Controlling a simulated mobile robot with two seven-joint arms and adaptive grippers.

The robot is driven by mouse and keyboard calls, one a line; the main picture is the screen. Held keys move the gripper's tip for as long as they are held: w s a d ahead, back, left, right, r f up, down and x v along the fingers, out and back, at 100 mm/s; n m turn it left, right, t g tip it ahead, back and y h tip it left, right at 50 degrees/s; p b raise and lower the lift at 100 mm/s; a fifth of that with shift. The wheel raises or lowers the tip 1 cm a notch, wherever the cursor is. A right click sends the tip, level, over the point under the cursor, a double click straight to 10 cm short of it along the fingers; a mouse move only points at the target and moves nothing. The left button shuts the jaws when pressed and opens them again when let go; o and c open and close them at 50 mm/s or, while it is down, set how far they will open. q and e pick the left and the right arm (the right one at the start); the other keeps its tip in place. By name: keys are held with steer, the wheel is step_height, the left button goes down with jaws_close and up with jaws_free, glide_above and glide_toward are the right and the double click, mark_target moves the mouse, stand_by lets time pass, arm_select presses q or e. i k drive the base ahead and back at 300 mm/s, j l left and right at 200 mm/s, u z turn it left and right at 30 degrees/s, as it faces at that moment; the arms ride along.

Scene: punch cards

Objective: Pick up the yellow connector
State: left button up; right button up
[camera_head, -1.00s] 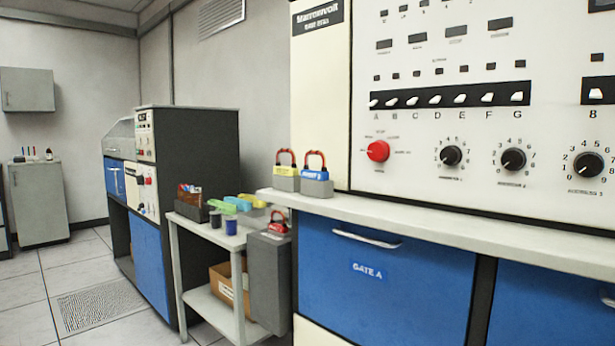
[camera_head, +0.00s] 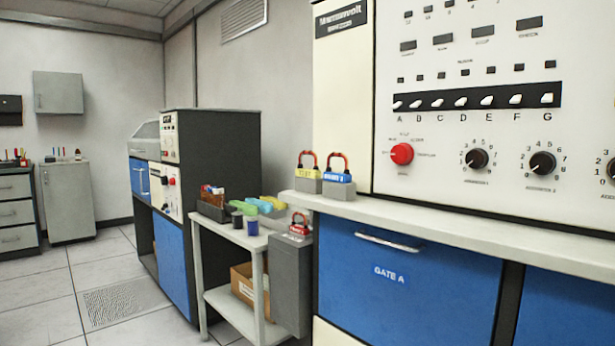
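A small yellow piece (camera_head: 274,203), which looks like the yellow connector, lies on the top of a grey cart (camera_head: 229,238). It is at the right end of a row, beside a blue piece (camera_head: 259,205) and a green piece (camera_head: 243,208). It is small in view, so its exact shape is hard to tell. Neither of my grippers is in view.
A yellow padlock (camera_head: 308,174) and a blue padlock (camera_head: 339,177) stand on the console ledge. Open floor lies left.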

mark_target(309, 181)
steer(key=j+z, duration=0.15)
steer(key=z, duration=0.2)
steer(key=j+z, duration=0.1)
steer(key=z, duration=0.25)
steer(key=j+z, duration=0.2)
steer(key=z, duration=0.2)
steer(key=j+z, duration=0.3)
steer(key=j, duration=0.25)
steer(key=k+j+z, duration=0.15)
steer(key=j+z, duration=0.15)
steer(key=j, duration=0.2)
steer(key=k+j+z, duration=0.1)
steer(key=j, duration=0.3)
steer(key=k+j, duration=0.15)
steer(key=j, duration=0.2)
steer(key=k+j+z, duration=0.15)
steer(key=j, duration=0.2)
